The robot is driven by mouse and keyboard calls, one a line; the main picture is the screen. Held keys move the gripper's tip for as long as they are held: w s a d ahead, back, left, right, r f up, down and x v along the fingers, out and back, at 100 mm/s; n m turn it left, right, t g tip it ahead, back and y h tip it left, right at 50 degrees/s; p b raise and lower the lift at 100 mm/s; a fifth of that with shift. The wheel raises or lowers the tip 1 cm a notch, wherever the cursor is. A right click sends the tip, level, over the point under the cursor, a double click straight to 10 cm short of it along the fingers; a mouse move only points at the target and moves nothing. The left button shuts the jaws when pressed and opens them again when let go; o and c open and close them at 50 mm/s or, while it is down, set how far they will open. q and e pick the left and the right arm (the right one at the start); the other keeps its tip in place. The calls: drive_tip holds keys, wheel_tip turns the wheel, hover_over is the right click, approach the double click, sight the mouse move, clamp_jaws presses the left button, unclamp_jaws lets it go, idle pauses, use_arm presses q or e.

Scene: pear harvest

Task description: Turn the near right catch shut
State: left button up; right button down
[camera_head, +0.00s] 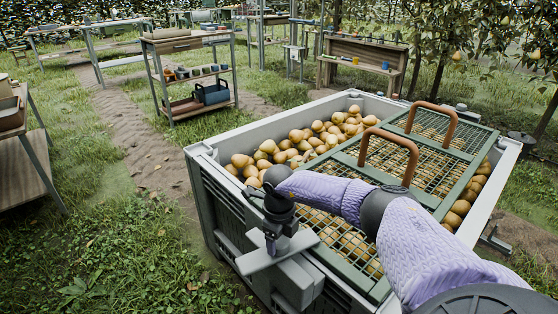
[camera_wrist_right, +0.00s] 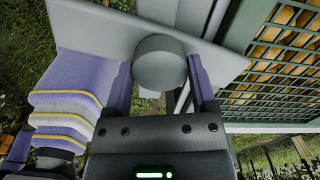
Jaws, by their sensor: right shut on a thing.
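The near right catch (camera_head: 292,256) is a light grey flat plate on the near side of the big grey crate (camera_head: 212,205). In the right wrist view the catch plate (camera_wrist_right: 95,28) lies across the top, with a round grey knob (camera_wrist_right: 160,60) standing on it. My right gripper (camera_head: 272,240) is at the catch in the head view. In the wrist view its two fingers (camera_wrist_right: 162,78) are on either side of the knob, shut on it. The catch's pivot is hidden. My left gripper is in neither view.
A green mesh lid (camera_head: 440,160) with two brown handles covers part of the crate, over pears (camera_head: 285,150). Another dark fitting (camera_head: 494,240) sits at the crate's right side. A shelf rack (camera_head: 190,75) stands behind left. Grass left of the crate is clear.

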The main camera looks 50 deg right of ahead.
drive_tip(key=shift+n, duration=1)
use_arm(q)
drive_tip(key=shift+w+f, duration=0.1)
use_arm(e)
drive_tip(key=shift+n, duration=0.3)
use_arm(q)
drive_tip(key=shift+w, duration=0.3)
use_arm(e)
drive_tip(key=shift+c, duration=1.4)
unclamp_jaws()
drive_tip(key=shift+o, duration=1.1)
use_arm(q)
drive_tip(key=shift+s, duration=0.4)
use_arm(e)
drive_tip(key=shift+o, duration=0.3)
